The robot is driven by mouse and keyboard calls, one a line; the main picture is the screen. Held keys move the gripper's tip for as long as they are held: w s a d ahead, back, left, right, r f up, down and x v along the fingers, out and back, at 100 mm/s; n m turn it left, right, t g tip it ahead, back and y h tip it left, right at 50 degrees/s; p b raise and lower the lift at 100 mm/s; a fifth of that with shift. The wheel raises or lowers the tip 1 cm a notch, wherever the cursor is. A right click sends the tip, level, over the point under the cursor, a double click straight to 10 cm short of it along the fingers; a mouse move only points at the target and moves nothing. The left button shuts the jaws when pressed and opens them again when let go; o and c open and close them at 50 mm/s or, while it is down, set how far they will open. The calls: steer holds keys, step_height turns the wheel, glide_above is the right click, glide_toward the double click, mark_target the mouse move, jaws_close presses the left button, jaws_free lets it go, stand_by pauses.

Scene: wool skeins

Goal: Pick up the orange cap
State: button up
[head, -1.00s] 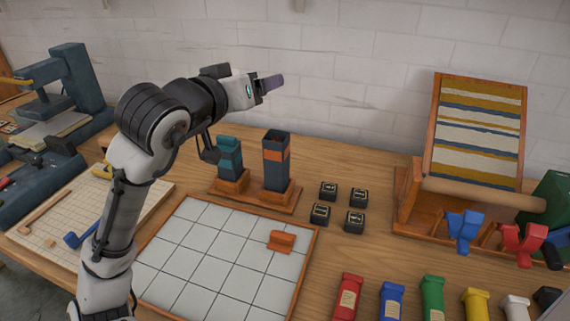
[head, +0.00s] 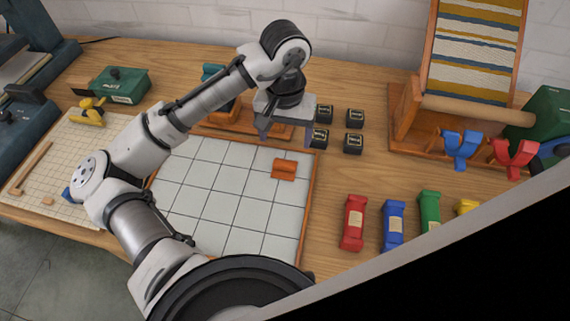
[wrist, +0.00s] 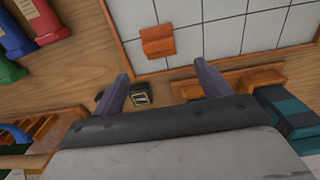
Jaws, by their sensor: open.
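The orange cap (head: 284,168) lies on the white tiled board (head: 230,205), near its right edge. It also shows in the wrist view (wrist: 157,41), just beyond the fingertips and roughly in line with the space between them. My gripper (head: 285,133) points down, above the back edge of the board and behind the cap. Its two purple-grey fingers are apart and empty, as the wrist view also shows (wrist: 161,70). Nothing touches the cap.
Small black blocks (head: 354,118) stand right of my gripper. A wooden stand (head: 215,128) with a teal-banded post is behind, partly hidden by my arm. Red (head: 353,222), blue (head: 394,223) and green (head: 429,212) skeins lie to the right. The board around the cap is clear.

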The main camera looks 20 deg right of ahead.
step_height(320, 180, down, 9)
steer(key=shift+r+p, duration=0.2)
steer(key=shift+p, duration=0.5)
steer(key=shift+s, duration=0.1)
steer(key=shift+c, duration=0.3)
steer(key=c, duration=1)
